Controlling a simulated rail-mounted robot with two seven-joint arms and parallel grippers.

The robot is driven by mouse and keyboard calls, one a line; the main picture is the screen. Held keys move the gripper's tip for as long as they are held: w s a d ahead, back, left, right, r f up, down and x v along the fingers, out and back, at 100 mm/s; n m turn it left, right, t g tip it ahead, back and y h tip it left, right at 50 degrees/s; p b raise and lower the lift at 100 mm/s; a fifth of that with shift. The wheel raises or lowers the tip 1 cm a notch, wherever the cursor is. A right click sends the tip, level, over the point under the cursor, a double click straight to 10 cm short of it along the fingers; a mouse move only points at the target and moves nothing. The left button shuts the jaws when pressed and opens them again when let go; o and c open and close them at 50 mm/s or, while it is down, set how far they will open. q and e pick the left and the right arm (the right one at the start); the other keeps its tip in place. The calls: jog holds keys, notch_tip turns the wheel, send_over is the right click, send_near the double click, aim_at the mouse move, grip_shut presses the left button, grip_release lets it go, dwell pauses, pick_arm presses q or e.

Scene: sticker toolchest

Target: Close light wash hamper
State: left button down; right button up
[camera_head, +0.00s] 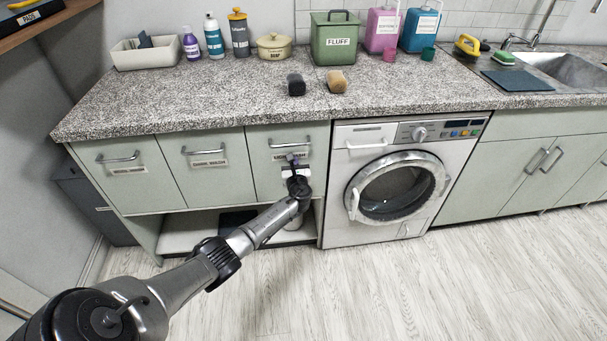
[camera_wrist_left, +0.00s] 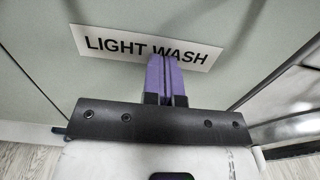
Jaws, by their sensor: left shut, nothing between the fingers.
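The light wash hamper (camera_head: 265,180) is the pale green front just left of the washing machine, with a bar handle (camera_head: 290,142) near its top. In the head view its front looks flush or nearly flush with its neighbours. Its "LIGHT WASH" label (camera_wrist_left: 110,44) fills the upper part of the left wrist view. My left gripper (camera_head: 293,160) is at this front, below the handle. In the left wrist view its purple fingers (camera_wrist_left: 166,62) are shut together and empty, over the label's lower edge. I cannot tell whether they touch the panel. My right gripper is not in view.
The washing machine (camera_head: 345,215) stands close on the right. The speckled countertop (camera_head: 200,100) overhangs above. The wooden floor (camera_head: 400,290) in front is clear.

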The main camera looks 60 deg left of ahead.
pick_arm(q)
jog(key=shift+a+f, duration=0.1)
jog(key=shift+f, duration=0.2)
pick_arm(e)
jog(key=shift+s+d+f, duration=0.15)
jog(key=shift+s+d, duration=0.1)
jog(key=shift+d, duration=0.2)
pick_arm(q)
jog(key=shift+s, duration=0.1)
jog(key=shift+f, duration=0.1)
jog(key=p+v, duration=0.5)
jog(key=v, duration=0.9)
jog(key=shift+r, duration=0.3)
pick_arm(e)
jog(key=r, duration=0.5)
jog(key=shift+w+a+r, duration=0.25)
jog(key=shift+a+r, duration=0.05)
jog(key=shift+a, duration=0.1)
